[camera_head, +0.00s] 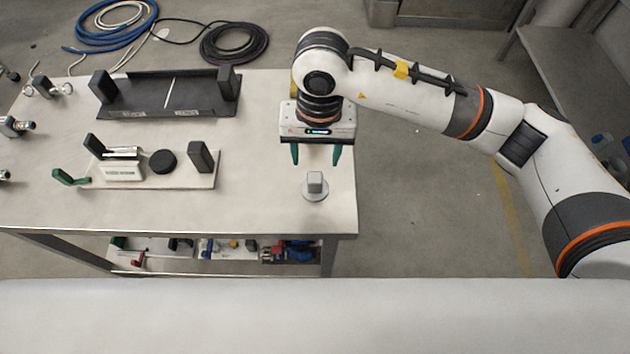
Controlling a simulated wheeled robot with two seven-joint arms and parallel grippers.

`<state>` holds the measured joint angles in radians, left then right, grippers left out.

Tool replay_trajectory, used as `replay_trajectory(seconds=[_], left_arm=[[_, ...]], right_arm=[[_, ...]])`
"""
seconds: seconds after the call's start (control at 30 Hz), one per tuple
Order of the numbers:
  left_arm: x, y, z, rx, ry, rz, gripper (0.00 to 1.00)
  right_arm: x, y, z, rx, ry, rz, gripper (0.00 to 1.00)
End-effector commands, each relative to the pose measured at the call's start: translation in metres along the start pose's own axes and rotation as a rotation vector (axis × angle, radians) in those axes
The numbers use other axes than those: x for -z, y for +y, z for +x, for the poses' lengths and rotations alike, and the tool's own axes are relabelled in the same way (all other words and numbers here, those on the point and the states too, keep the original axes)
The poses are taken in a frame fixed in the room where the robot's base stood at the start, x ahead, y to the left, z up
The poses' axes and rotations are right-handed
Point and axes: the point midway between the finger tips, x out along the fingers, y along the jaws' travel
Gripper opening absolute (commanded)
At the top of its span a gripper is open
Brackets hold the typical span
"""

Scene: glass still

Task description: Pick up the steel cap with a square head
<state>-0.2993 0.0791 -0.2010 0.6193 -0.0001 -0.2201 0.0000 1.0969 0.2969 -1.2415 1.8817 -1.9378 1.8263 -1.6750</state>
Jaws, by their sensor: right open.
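The steel cap (315,186) stands on the right part of the white table, its square head upright on a round, flat base. My right gripper (315,158) is above and slightly behind the cap in the picture, pointing down. Its two green-tipped fingers are apart with nothing between them. The fingers do not appear to touch the cap. My left gripper does not show.
On the table (260,205), a black tray (170,95) with upright end blocks lies at the back. A light board (200,180) with a black disc (163,161) and blocks lies in front of it. Metal fittings (15,126) stand far left. The table around the cap is clear.

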Motion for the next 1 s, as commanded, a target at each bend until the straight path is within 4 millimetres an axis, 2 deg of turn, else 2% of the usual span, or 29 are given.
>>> replay_trajectory(seconds=[0.1,0.4,0.57,0.77,0.9,1.0], left_arm=[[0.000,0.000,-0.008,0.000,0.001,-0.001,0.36],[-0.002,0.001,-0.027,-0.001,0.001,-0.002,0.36],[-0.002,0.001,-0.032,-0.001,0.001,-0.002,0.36],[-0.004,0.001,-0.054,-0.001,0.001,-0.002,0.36],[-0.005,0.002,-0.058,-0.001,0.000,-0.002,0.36],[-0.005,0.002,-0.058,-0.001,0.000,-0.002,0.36]], right_arm=[[-0.005,-0.008,0.009,0.045,-0.019,-0.010,0.55],[-0.006,-0.009,0.057,0.042,-0.018,-0.008,0.55],[-0.007,-0.008,0.067,0.040,-0.019,-0.010,0.55],[-0.011,-0.002,0.092,0.040,-0.014,-0.007,0.55],[-0.013,-0.003,0.112,0.040,-0.018,-0.007,0.55],[-0.013,-0.003,0.117,0.038,-0.019,-0.009,0.55]])
